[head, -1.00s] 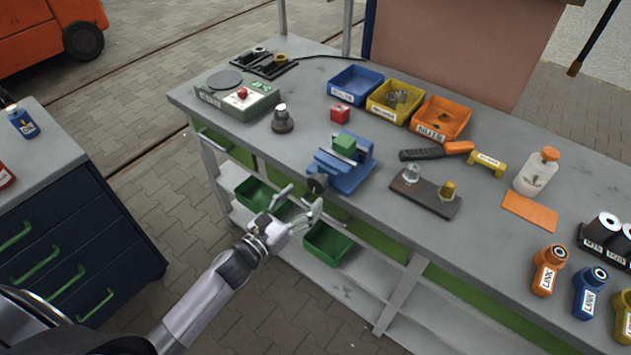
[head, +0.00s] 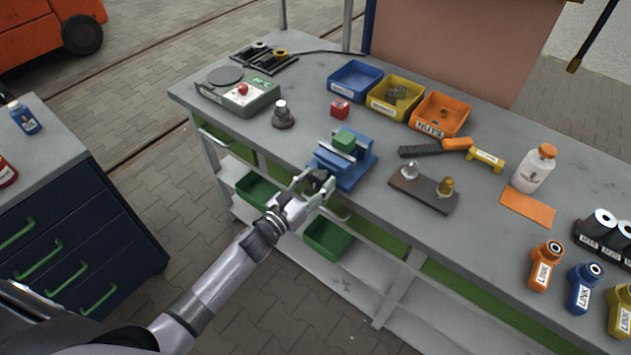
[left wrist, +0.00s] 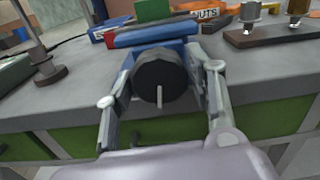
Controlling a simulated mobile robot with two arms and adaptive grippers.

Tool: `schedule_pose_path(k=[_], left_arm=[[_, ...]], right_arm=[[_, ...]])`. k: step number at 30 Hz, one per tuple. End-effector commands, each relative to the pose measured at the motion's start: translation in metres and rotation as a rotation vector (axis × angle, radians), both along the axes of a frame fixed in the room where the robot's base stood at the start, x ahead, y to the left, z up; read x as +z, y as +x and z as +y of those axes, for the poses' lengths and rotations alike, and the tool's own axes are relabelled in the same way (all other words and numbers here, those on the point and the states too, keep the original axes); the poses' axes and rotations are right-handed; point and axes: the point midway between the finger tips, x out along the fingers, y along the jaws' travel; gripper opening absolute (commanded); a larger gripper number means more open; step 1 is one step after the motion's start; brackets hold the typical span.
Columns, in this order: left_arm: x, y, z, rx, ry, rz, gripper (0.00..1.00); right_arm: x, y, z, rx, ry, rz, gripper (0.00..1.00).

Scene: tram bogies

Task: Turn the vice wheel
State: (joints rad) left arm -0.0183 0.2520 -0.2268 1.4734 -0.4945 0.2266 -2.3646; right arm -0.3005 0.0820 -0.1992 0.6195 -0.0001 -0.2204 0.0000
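The blue vice (head: 343,165) stands at the front edge of the grey workbench with a green block (head: 344,141) between its jaws. Its dark round wheel (head: 316,181) faces the front; it fills the middle of the left wrist view (left wrist: 161,80), with a small light handle pin pointing down. My left gripper (head: 315,184) is at the wheel, its fingers open on either side of it. In the left wrist view the fingertips (left wrist: 162,84) flank the wheel, with a gap seeming to show at each side; contact is hard to tell. My right gripper is not in view.
Around the vice on the workbench (head: 290,160) are a dark conical stand (head: 283,117), a red cube (head: 340,109), a dark-handled tool (head: 425,152) and a dark plate with two fittings (head: 424,192). Green bins (head: 327,238) sit on the shelf below. A drawer cabinet (head: 70,240) stands at left.

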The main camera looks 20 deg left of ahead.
Motion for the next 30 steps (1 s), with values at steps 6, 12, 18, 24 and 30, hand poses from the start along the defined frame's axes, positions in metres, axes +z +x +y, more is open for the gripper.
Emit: schedule_pose_path(k=[6, 12, 18, 24, 30], left_arm=[[-0.0001, -0.0002, 0.0002, 0.0, 0.0, 0.0, 0.33], [-0.0001, -0.0002, 0.0002, 0.0, 0.0, 0.0, 0.19], [-0.0002, -0.0003, 0.0002, 0.0, -0.006, 0.002, 0.16], [-0.0007, -0.0003, 0.0002, 0.0, -0.054, 0.021, 0.16], [-0.0011, -0.0003, 0.0001, 0.001, -0.173, 0.063, 0.16]], right_arm=[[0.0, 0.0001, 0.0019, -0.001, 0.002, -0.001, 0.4], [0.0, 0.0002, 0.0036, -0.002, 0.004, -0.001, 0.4], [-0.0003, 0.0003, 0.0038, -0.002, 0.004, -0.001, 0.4], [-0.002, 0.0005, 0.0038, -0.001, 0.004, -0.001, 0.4], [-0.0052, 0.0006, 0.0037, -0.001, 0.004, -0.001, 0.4]])
